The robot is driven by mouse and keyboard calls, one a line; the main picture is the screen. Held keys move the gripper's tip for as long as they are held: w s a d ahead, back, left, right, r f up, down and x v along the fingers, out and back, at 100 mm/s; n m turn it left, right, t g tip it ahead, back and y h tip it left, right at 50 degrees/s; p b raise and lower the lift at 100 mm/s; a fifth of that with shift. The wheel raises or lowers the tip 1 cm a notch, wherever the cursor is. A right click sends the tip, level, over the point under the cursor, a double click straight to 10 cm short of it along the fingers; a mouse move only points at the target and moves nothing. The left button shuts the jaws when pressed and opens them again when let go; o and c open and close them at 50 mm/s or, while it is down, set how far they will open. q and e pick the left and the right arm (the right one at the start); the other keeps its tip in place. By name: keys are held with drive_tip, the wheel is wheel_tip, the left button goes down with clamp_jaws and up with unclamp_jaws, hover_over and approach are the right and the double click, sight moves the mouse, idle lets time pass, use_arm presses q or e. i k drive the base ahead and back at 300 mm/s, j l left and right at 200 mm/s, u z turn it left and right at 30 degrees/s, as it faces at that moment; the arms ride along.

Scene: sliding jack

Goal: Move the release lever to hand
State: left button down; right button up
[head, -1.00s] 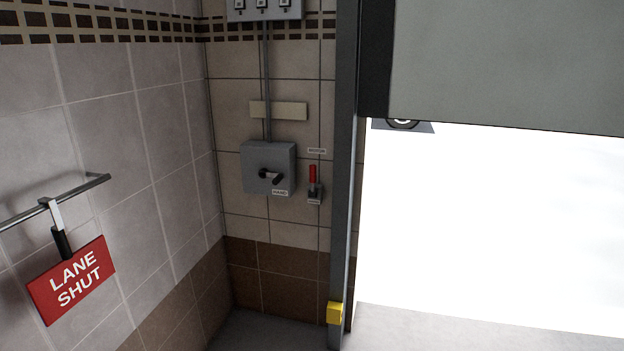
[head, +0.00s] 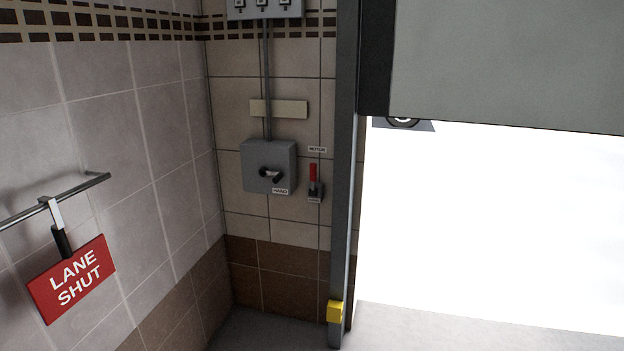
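The release lever (head: 313,174) has a red handle and sits on a small grey mount on the tiled back wall, just left of the door post. Its handle points up, toward a small label reading MOTOR. Neither of my grippers shows in the head view.
A grey box (head: 269,167) with a black rotary handle and a label is left of the lever. A red LANE SHUT sign (head: 72,279) hangs from a wall rail (head: 80,190). A grey door post (head: 343,180) with a yellow block (head: 334,312) borders a bright opening under a partly raised shutter (head: 510,65).

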sight(313, 192)
drive_tip(key=i+j+z, duration=0.15)
drive_tip(key=i+j, duration=0.3)
drive_tip(key=i, duration=0.2)
drive_tip(key=i+j+z, duration=0.15)
drive_tip(key=i+j, duration=0.35)
drive_tip(key=i, duration=0.15)
